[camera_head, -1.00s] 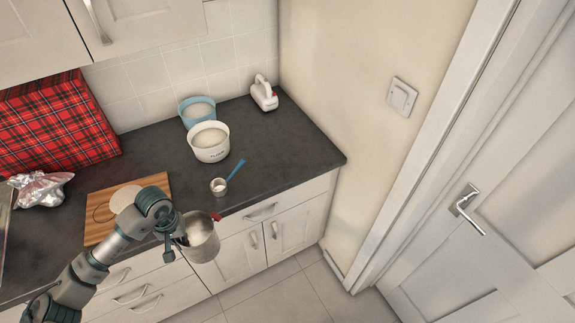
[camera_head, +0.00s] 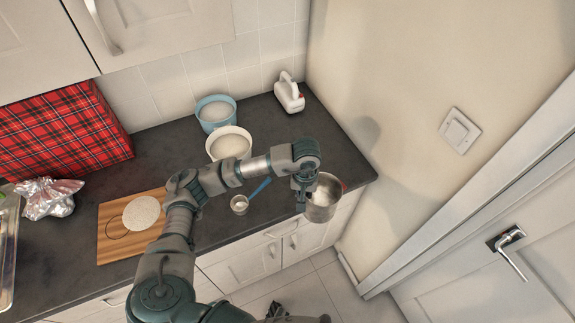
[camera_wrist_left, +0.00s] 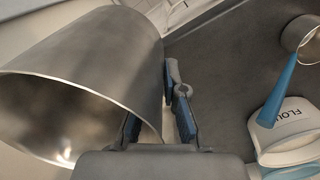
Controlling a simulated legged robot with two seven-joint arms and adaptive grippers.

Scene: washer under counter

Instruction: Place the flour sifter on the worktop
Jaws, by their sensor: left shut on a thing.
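The flour sifter (camera_head: 324,199) is a grey metal cup with a red knob, held over the front edge of the dark worktop (camera_head: 318,140) near its right end. My left gripper (camera_head: 302,203) is shut on it at its side. In the left wrist view the sifter (camera_wrist_left: 85,75) fills the left, its open mouth facing the lower left; the gripper's fingers (camera_wrist_left: 158,128) are by its wall. The exact grip point is unclear. A dark part of my own body shows at the head view's bottom edge, perhaps my right gripper (camera_head: 278,312).
A cream flour tub (camera_head: 229,144), a blue tub (camera_head: 215,113) and a white jug (camera_head: 289,95) stand behind. A small cup (camera_head: 239,205) with a blue handle and a wooden board (camera_head: 118,234) with a pale disc lie left. The worktop's right end looks clear.

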